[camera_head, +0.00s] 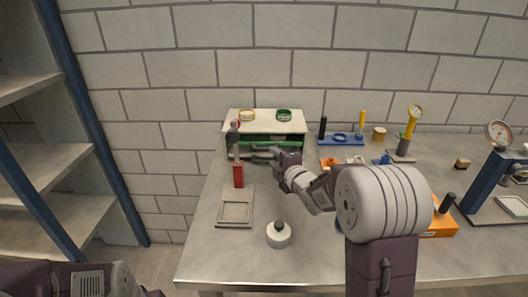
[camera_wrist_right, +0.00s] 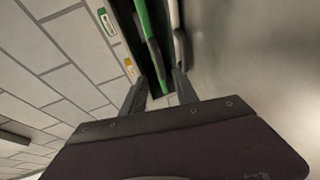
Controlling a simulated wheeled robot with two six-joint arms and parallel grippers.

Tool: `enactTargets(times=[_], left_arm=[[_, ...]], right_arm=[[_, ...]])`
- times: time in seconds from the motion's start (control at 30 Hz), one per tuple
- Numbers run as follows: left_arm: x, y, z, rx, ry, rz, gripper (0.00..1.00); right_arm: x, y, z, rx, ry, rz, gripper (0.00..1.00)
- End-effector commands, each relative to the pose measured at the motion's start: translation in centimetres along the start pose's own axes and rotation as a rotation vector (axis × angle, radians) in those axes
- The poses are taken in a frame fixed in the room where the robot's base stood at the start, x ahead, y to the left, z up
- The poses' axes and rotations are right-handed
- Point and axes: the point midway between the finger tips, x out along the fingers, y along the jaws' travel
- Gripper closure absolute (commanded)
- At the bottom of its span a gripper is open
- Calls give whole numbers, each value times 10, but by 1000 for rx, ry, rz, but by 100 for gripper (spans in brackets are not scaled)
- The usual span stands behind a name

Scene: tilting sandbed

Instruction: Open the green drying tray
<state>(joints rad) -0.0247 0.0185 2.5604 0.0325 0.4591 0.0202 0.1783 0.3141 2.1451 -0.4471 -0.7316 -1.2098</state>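A low pale cabinet (camera_head: 238,127) stands at the back left of the bench. The green drying tray (camera_head: 256,143) shows as a green bar along the cabinet's dark front. It appears as a long green strip (camera_wrist_right: 144,25) in the right wrist view. My right gripper (camera_head: 259,153) is just in front of the cabinet, its fingers pointing left. In the wrist view its two fingers (camera_wrist_right: 160,82) are apart, close to the near end of the green strip. I cannot tell whether they touch it. My left gripper is out of view; only part of my left arm shows at bottom left.
A square frame (camera_head: 235,212) and a round white pot (camera_head: 279,235) are nearer. A blue rack (camera_head: 340,140) stands right.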

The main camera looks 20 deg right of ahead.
Motion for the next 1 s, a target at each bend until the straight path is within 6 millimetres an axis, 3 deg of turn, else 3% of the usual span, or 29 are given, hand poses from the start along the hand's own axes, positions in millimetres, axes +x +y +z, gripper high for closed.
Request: enactTargets(times=[0.4, 0.57, 0.8, 0.93, 1.0], left_arm=[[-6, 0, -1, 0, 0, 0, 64], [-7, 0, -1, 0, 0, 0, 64], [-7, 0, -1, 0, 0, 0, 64], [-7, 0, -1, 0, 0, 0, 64], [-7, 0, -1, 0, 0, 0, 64]], right_arm=[[75, 0, -1, 0, 1, -2, 64], [88, 0, -1, 0, 0, -1, 64], [89, 0, 0, 0, 0, -1, 64], [89, 0, 0, 0, 0, -1, 100], [89, -1, 0, 1, 0, -3, 100]])
